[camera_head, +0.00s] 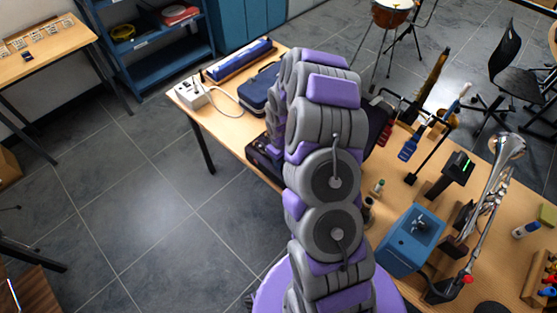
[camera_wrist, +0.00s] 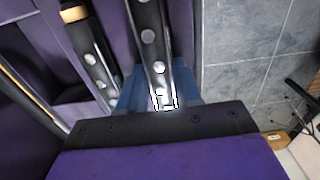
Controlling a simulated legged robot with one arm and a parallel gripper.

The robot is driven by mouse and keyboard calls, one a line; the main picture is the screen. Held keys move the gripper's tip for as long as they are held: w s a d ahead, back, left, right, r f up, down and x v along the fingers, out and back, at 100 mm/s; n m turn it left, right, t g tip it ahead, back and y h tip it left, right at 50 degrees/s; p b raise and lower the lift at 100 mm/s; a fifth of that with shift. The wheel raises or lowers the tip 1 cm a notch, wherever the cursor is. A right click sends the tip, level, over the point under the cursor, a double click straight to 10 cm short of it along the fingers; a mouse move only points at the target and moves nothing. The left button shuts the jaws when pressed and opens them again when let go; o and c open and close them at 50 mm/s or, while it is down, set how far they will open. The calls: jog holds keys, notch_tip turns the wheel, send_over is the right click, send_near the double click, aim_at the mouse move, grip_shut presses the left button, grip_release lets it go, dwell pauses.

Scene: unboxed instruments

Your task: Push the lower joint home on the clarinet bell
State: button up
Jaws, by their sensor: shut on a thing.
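In the wrist view a black clarinet joint (camera_wrist: 147,40) with round silver keys runs up from between the blue fingers of my gripper (camera_wrist: 160,92). My gripper is shut on it; I take it for the lower joint. A second black keyed piece (camera_wrist: 90,62) with a tan cork end (camera_wrist: 74,14) lies to the left, in purple surroundings that look like a case lining (camera_wrist: 45,45). I cannot make out the clarinet bell in either view. In the head view my arm hides my gripper and the held joint.
In the head view a dark open-looking case (camera_head: 262,160) sits at the table's left edge, partly behind my arm.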

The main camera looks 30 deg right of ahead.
grip_shut()
jog(key=shift+r+p, duration=0.35)
jog(key=shift+r, duration=0.4)
dwell(0.6)
jog(key=shift+r+p, duration=0.75)
jog(key=shift+r, duration=1.4)
